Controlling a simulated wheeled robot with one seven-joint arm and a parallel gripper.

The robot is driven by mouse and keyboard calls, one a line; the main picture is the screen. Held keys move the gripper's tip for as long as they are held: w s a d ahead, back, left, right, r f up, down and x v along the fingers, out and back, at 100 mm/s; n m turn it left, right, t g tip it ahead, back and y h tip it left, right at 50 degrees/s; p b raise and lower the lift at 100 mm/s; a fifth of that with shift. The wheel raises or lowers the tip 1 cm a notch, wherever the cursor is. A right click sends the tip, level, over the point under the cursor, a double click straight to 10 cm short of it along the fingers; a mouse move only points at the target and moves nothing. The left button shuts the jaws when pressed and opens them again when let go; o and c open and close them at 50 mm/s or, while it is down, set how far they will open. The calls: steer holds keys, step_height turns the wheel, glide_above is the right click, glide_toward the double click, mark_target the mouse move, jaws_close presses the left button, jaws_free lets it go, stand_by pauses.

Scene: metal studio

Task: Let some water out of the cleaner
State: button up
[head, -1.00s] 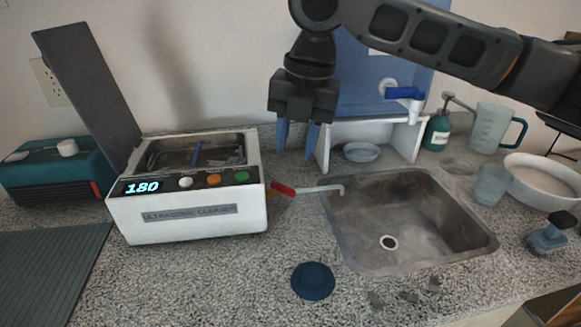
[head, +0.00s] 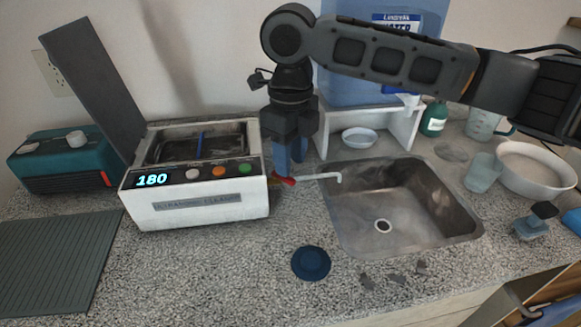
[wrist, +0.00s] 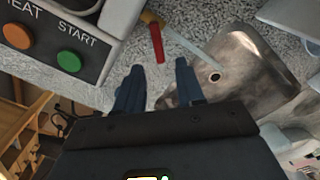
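The ultrasonic cleaner (head: 196,207) is a white box at centre left with its lid raised and "180" on its display. A drain valve with a red lever (head: 284,180) sticks out of its right side. Its pale spout (head: 318,177) reaches over the left rim of the sink (head: 408,206). My gripper (head: 290,168) points down beside the lever, partly covering it in the head view. In the wrist view the red lever (wrist: 156,43) lies ahead of my gripper (wrist: 157,80), whose two blue fingers are apart with nothing between them.
A blue water container (head: 365,85) stands on a white stand behind the sink. A dark blue round stopper (head: 311,263) lies on the counter in front. A cup (head: 482,173) and a white basin (head: 534,168) stand right of the sink.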

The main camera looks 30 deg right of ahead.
mark_target(291, 179)
steer(key=shift+f, duration=1.85)
steer(key=shift+c, duration=0.4)
jaws_close()
